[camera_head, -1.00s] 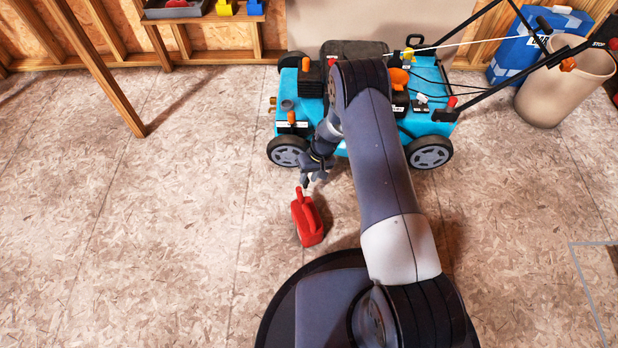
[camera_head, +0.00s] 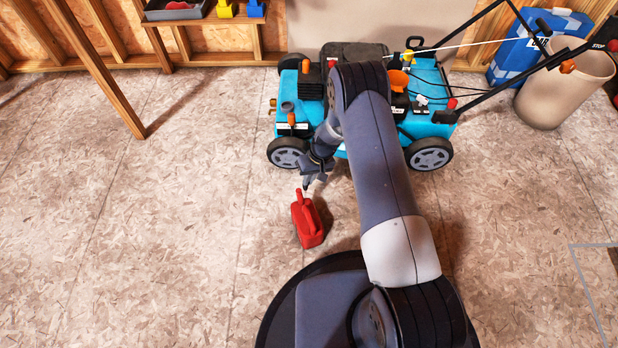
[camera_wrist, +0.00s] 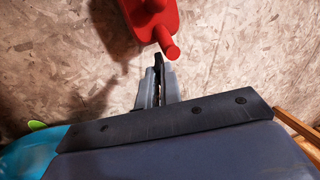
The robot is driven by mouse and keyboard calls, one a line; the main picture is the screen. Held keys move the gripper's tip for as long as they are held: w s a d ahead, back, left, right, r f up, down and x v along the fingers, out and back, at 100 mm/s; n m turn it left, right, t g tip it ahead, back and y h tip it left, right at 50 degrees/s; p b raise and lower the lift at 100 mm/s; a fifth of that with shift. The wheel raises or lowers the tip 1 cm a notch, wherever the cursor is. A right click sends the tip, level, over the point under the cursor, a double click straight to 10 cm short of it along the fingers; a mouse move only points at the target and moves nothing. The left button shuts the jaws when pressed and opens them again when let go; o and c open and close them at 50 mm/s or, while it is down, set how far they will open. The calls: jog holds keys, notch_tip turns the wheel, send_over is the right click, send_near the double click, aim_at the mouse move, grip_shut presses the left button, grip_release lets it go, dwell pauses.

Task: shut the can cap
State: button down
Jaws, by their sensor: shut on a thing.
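The red can (camera_head: 308,224) stands on the floor in front of the mower, its spout toward my gripper. In the wrist view the can (camera_wrist: 150,14) is at the top, with its round red spout end pointing down toward my fingertips. My gripper (camera_head: 307,184) is just beyond the spout end in the head view. In the wrist view my gripper (camera_wrist: 158,82) is shut on a thin black piece, which I take to be the can cap (camera_wrist: 158,60). The piece lies close to the spout end; I cannot tell whether they touch. Most of it is hidden between the fingers.
A blue mower (camera_head: 435,85) with grey wheels stands behind my arm. A beige bin (camera_head: 560,90) and a blue bag (camera_head: 515,55) are at the back right. A wooden shelf (camera_head: 205,16) is at the back left. The floor left of the can is clear.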

jog(key=shift+a+r, duration=0.1)
jog(key=shift+s+a+r+t+h, duration=0.2)
jog(key=shift+a+t+h, duration=0.3)
jog(key=shift+h, duration=0.6)
jog(key=s+a+f+t+h+b, duration=0.2)
jog(key=a+f+t+h+b, duration=0.3)
jog(key=h, duration=1.2)
jog(key=shift+s+a+f+t+h+b, duration=0.35)
jog(key=shift+a+t+b, duration=0.35)
jog(key=shift+b, duration=0.6)
jog(key=shift+a+f, duration=0.1)
jog(key=shift+a, duration=0.05)
jog(key=shift+w, duration=0.1)
jog(key=c, duration=1.6)
grip_release()
